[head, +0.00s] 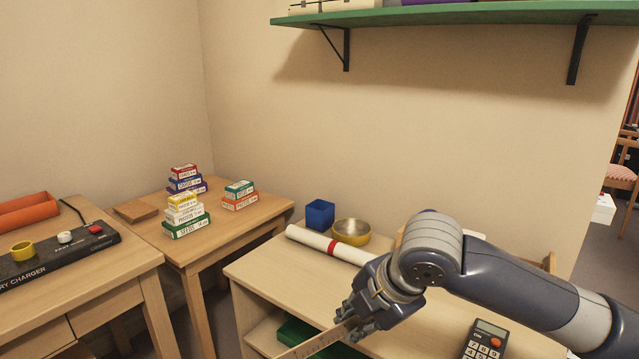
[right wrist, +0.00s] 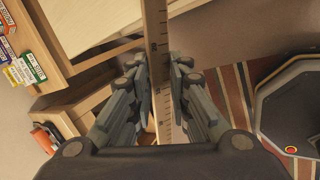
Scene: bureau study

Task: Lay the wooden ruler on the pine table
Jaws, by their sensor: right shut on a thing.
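My right gripper (head: 352,318) is shut on the wooden ruler (head: 318,343), above the front edge of the light wood shelf unit. The ruler runs off the bottom of the head view. In the right wrist view, the ruler (right wrist: 157,28) passes upright between the fingers (right wrist: 161,85), its markings visible. A wooden table (head: 234,226) stands in the back corner with stacks of small boxes on it; I cannot tell for sure that it is the pine one. My left gripper is out of view.
The shelf unit (head: 262,268) bears a white roll (head: 318,241), a blue cup (head: 320,214), a brass-coloured bowl (head: 351,231) and a calculator (head: 485,341). A desk at left holds a black charger (head: 60,260). The corner table's front right is bare. A green shelf (head: 450,14) hangs above.

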